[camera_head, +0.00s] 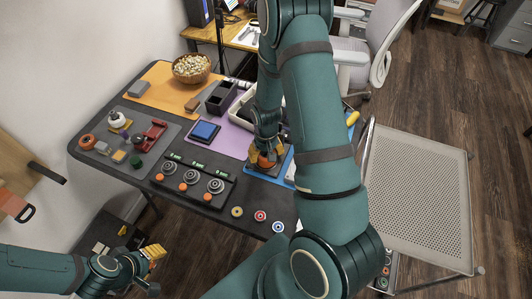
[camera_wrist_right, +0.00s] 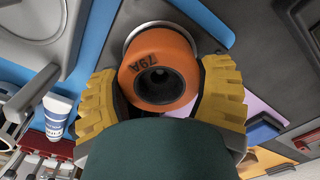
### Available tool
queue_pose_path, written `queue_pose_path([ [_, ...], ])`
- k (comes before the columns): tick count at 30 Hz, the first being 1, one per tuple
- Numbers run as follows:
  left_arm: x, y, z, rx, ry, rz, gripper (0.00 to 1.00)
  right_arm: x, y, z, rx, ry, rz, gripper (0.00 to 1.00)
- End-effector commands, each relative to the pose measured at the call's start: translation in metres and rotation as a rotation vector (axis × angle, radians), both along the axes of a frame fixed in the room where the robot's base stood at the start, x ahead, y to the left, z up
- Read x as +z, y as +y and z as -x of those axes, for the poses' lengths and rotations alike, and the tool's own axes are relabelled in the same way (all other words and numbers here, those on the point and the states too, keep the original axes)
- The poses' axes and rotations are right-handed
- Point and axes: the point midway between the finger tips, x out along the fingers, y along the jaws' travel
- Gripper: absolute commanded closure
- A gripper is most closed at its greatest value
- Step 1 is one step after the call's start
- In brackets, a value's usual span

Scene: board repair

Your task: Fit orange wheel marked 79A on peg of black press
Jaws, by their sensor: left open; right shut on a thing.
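The orange wheel (camera_wrist_right: 150,45) marked 79A sits between the yellow fingers of my right gripper (camera_wrist_right: 160,88), its dark bore facing the wrist camera. In the head view my right gripper (camera_head: 265,156) is low over the blue mat, shut on the wheel. Behind the wheel in the wrist view are a pale ring and a dark grey plate (camera_wrist_right: 205,15), which may be the black press; no peg is visible, and I cannot tell whether the wheel touches it. My left gripper (camera_head: 151,256) is open and empty at the lower left, away from the table's objects.
A black rack (camera_head: 207,203) with several round metal pieces and orange knobs lies left of my right gripper. A grey tray (camera_head: 170,139) of parts, a blue-topped box (camera_head: 204,131) and a bowl (camera_head: 191,68) stand farther left and back. Small coloured discs (camera_head: 259,215) lie near the front edge.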

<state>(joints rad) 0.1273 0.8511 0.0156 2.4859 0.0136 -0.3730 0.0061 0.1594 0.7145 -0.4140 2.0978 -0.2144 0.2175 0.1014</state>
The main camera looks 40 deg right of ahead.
Motion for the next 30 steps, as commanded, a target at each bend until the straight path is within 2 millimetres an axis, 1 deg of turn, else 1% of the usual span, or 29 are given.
queue_pose_path([
  [9,-0.0024,0.0,0.0,0.0,0.0,0.0,0.53,-0.0022,0.0,-0.0001,0.0,0.0,0.0,0.73],
  [10,-0.0022,0.0001,0.0,0.0,0.0,0.0,0.53,-0.002,0.0,-0.0001,0.0,0.0,0.0,0.22],
  [12,-0.0019,0.0,0.0,0.0,0.0,0.0,0.53,-0.0018,-0.0002,-0.0002,0.0,0.0,0.0,0.0],
  [17,-0.0018,0.0001,0.0,0.0,0.0,0.0,0.53,-0.0015,-0.0012,-0.0003,-0.001,-0.002,0.002,0.0],
  [18,-0.0018,0.0001,0.0,0.0,0.0,0.0,0.53,-0.0015,-0.0014,-0.0002,-0.001,-0.002,0.002,0.12],
  [19,-0.0018,0.0001,0.0,0.0,0.0,0.0,0.53,-0.0015,-0.0016,-0.0003,-0.002,-0.002,0.002,0.01],
  [26,-0.0014,0.0,0.0,0.0,0.0,0.0,0.53,-0.0007,-0.0024,-0.0005,-0.002,-0.003,0.003,0.01],
  [30,0.0023,0.0,0.0,0.0,0.0,0.0,0.53,0.0041,-0.0027,-0.0008,-0.002,-0.004,0.004,0.03],
])
